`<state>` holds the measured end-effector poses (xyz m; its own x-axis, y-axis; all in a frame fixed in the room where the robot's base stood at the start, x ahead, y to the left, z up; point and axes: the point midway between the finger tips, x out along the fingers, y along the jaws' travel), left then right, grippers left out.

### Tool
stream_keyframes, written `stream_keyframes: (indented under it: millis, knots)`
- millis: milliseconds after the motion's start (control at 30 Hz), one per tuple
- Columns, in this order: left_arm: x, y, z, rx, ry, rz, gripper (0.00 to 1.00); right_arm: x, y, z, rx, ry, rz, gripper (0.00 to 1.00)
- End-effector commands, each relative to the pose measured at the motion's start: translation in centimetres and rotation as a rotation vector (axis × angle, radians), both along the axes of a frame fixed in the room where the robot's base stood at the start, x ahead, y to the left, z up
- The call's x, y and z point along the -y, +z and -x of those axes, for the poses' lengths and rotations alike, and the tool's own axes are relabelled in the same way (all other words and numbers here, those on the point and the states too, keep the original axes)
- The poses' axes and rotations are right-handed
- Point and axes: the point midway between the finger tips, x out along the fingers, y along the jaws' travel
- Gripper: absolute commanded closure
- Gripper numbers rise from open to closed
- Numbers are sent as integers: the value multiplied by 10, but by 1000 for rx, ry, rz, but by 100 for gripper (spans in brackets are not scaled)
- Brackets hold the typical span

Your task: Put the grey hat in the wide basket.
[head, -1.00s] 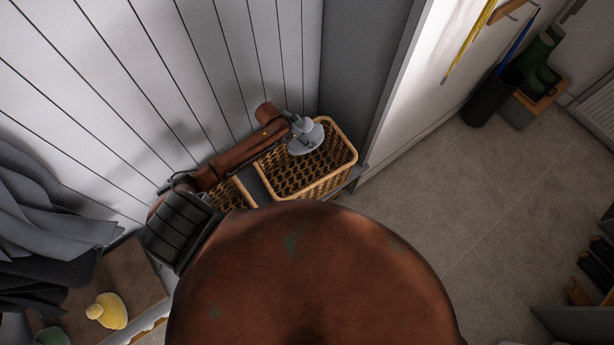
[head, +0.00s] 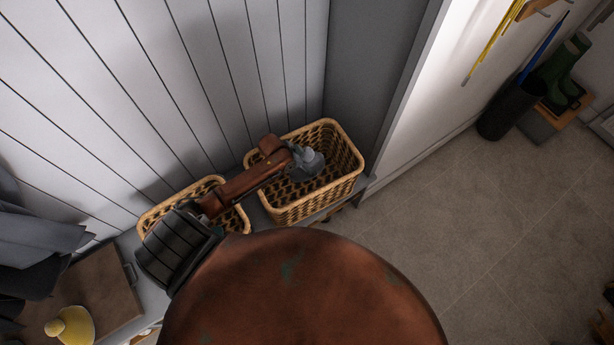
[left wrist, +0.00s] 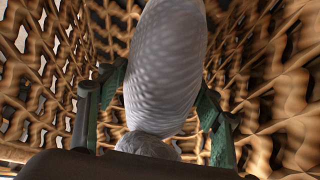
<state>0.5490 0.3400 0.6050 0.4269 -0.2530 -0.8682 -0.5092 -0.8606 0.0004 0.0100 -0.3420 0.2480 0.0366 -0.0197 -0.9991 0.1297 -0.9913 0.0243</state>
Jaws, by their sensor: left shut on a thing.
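The grey hat (head: 313,162) is in my left gripper (head: 299,159), over the right-hand wicker basket (head: 322,204), which looks like the wide one. In the left wrist view the hat (left wrist: 165,65) stands between the two green fingers of my left gripper (left wrist: 153,118), its pale knob toward the palm. Woven basket walls (left wrist: 275,90) surround the hat and fingers there, so they are down inside the basket. The gap between the hat and the basket floor is hidden. My right gripper is not in view.
A second wicker basket (head: 155,218) stands to the left, partly behind my arm. A panelled wall (head: 130,90) is behind, and a grey side panel (head: 365,70) rises right of the basket. A yellow hat (head: 75,325) lies at lower left. Dark coats (head: 35,235) hang at left.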

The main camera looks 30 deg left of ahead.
Motion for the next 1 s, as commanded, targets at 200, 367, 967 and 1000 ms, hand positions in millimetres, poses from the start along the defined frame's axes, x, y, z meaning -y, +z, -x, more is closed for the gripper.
stream_keyframes:
  millis: [200,367,967,1000]
  knots:
    - [0,-25,-1,1,0,1,65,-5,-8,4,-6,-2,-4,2]
    - [0,-42,0,0,0,1,65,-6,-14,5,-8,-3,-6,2]
    - [0,-65,0,1,-1,0,36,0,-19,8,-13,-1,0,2]
    - [0,-65,0,1,-1,0,33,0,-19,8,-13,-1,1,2]
